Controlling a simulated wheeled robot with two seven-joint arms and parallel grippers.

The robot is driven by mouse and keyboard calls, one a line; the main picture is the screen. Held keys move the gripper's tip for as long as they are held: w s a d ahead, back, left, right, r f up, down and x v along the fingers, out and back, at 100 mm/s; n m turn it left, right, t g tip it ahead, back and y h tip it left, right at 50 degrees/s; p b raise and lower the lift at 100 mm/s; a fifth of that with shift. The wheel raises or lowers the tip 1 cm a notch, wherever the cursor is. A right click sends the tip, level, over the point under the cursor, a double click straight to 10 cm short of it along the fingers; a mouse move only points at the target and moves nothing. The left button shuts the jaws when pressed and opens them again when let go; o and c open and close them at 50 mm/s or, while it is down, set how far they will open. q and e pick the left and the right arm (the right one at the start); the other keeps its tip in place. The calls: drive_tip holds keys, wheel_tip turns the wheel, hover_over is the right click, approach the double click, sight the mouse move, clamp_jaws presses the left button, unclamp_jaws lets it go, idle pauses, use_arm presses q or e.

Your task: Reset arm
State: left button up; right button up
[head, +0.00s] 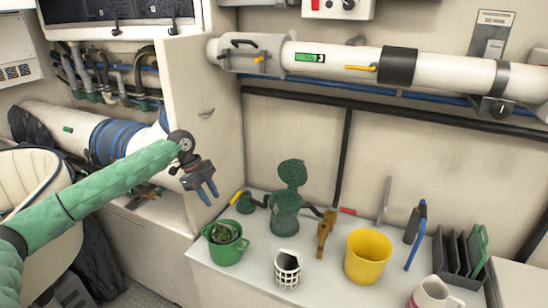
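My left arm, in a green sleeve, comes in from the left of the head view. My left gripper (208,193) hangs above and to the left of the bench, in front of the pale cabinet side. Its two blue-grey fingers point down and look parted, with nothing visible between them. My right gripper and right arm are out of view.
On the white bench (235,286) stand a green pot (227,252), a green pump-like fitting (286,213), a white lattice cup (287,270), a yellow bucket (367,256), a white mug (433,294) and a dark rack (455,253). A white pipe (340,58) crosses the wall above.

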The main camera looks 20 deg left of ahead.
use_arm(q)
drive_tip(key=s+d+f+n+t, duration=0.1)
drive_tip(key=s+d+f+n, duration=0.1)
drive_tip(key=s+d+f, duration=0.7)
drive_tip(key=s+d+f+n, duration=0.2)
drive_tip(key=s+d+f, duration=0.4)
drive_tip(key=d+f, duration=0.7)
drive_tip(key=s+d+f+n+t+y, duration=0.1)
drive_tip(key=s+d+f+n+y, duration=0.1)
drive_tip(key=s+d+n, duration=0.55)
drive_tip(key=s+a+r+n+t+y, duration=0.1)
drive_tip(key=s+a+n, duration=0.15)
drive_tip(key=s, duration=0.45)
drive_tip(key=s+a+n+y, duration=0.1)
drive_tip(key=s+n, duration=0.2)
drive_tip(key=s, duration=0.5)
drive_tip(key=d+f+g, duration=0.1)
drive_tip(key=d+f, duration=0.1)
drive_tip(key=f, duration=0.7)
drive_tip(key=s+d+f+g, duration=0.1)
drive_tip(key=d+f, duration=0.2)
drive_tip(key=f, duration=0.7)
drive_tip(key=shift+s+d+f, duration=0.2)
drive_tip(key=shift+s+f, duration=0.05)
drive_tip(key=shift+f, duration=0.05)
